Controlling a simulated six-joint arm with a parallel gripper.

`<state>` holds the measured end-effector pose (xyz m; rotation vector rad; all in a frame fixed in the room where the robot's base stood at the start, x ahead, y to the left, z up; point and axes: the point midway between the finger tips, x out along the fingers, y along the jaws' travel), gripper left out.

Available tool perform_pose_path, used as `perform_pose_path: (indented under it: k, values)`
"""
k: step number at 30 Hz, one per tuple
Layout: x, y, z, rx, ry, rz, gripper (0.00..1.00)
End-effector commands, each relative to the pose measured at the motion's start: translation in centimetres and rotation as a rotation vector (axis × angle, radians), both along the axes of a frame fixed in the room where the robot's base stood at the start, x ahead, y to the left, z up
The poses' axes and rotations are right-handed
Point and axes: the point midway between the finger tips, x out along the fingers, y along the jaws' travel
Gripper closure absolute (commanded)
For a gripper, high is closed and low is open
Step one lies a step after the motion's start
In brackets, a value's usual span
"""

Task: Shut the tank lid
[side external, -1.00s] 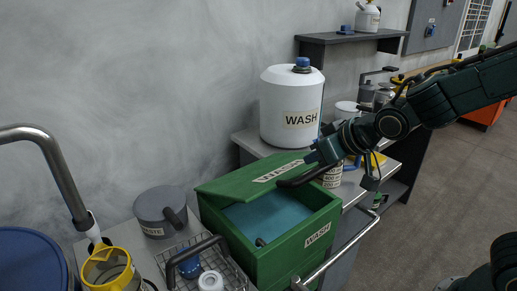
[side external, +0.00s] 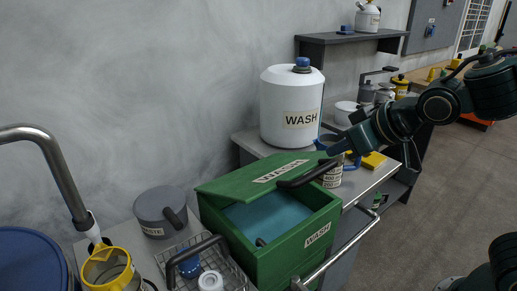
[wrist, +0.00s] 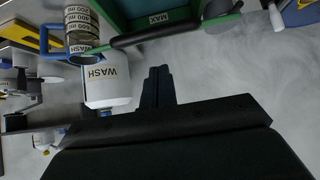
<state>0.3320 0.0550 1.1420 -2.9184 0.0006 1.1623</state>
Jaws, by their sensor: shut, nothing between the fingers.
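The green tank (side external: 275,262), labelled WASH, stands on the bench with blue-green liquid inside. Its green lid (side external: 222,189) is partly open, tilted above the box. A dark bar handle (side external: 298,180) sticks out at the lid's right end. In the wrist view the tank's inside wall with a MAX label (wrist: 133,22) and the lid handle (wrist: 150,36) show at the top. My gripper (side external: 324,144) is shut and empty, just beyond the handle's far end. Its closed fingers (wrist: 158,74) show in the wrist view. I cannot tell whether they touch the handle.
A white WASH bottle (side external: 291,98) stands behind the tank. A grey lidded pot (side external: 158,208), a wire basket (side external: 232,276) and a yellow-rimmed jug (side external: 108,270) are at the left. A labelled jar (side external: 332,178) is close under my gripper. A metal rail (side external: 340,255) runs along the front.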

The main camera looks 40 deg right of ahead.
Motion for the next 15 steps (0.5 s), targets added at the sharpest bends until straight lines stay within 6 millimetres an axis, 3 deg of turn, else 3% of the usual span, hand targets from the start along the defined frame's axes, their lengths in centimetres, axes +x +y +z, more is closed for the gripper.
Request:
perform_pose_path:
  k: [6, 15]
  values:
    - [-1.6, 0.1, 0.7, 0.000, -0.002, 0.003, 1.00]
    - [-2.3, 0.0, 0.8, 0.000, 0.000, 0.000, 1.00]
